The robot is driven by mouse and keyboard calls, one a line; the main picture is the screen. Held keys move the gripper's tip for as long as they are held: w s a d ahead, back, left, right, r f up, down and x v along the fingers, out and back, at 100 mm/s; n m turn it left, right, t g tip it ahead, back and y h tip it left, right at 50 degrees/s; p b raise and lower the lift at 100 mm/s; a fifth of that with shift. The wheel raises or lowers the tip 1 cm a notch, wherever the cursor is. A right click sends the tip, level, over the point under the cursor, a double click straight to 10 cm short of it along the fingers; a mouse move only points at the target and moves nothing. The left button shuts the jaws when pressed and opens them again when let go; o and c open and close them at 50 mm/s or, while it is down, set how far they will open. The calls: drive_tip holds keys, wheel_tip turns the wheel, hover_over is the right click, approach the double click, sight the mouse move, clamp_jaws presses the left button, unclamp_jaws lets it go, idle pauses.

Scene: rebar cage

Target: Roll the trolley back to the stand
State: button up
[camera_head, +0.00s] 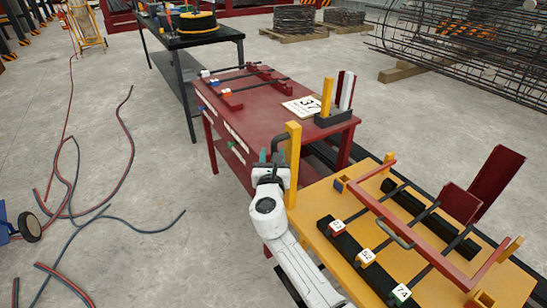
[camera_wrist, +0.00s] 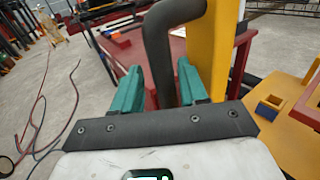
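The yellow-topped trolley (camera_head: 345,262) stands at the lower right in the head view, and its corner shows in the wrist view (camera_wrist: 262,125). A yellow post (camera_head: 293,160) rises at its left corner and carries a dark bent handle (camera_wrist: 158,55). My gripper (camera_head: 270,157) is at this handle. In the wrist view its green fingers (camera_wrist: 158,80) stand on both sides of the bar, apart, with a gap showing at the left finger. The red table (camera_head: 262,115), apparently the stand, is just beyond the trolley; the join between them is partly hidden.
Bars with tags 23, 52 and 74 lie across the trolley under a red beam (camera_head: 415,235). A sign (camera_head: 303,106) reading 37 lies on the red table. Hoses (camera_head: 75,200) cross the floor at left. A black table (camera_head: 190,40) and a rebar cage (camera_head: 465,45) stand behind.

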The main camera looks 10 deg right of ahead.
drive_tip(key=shift+s, duration=0.15)
drive_tip(key=p+v, duration=0.2)
drive_tip(key=v, duration=0.8)
drive_tip(key=shift+s, duration=0.35)
drive_tip(key=s+d+f+m+g+h+p, duration=0.1)
drive_tip(key=s+d+f+m+g, duration=0.35)
drive_tip(key=s+d+m, duration=0.5)
drive_tip(key=s+d+f+m+g+h+p, duration=0.25)
drive_tip(key=s+d+m+g, duration=0.25)
drive_tip(key=s+d+m, duration=0.4)
drive_tip(key=s+a+f+m+g+y, duration=0.1)
drive_tip(key=s+f+m+g+y, duration=0.1)
drive_tip(key=s+m, duration=0.5)
drive_tip(key=s+a+f+m+g+y+p, duration=0.1)
drive_tip(key=s+m+g+y, duration=0.4)
drive_tip(key=s, duration=1.2)
drive_tip(key=f+m+y, duration=0.1)
drive_tip(key=m, duration=0.1)
drive_tip(key=shift+a+m+p, duration=0.3)
drive_tip(key=shift+a+m, duration=0.05)
drive_tip(key=shift+a, duration=0.05)
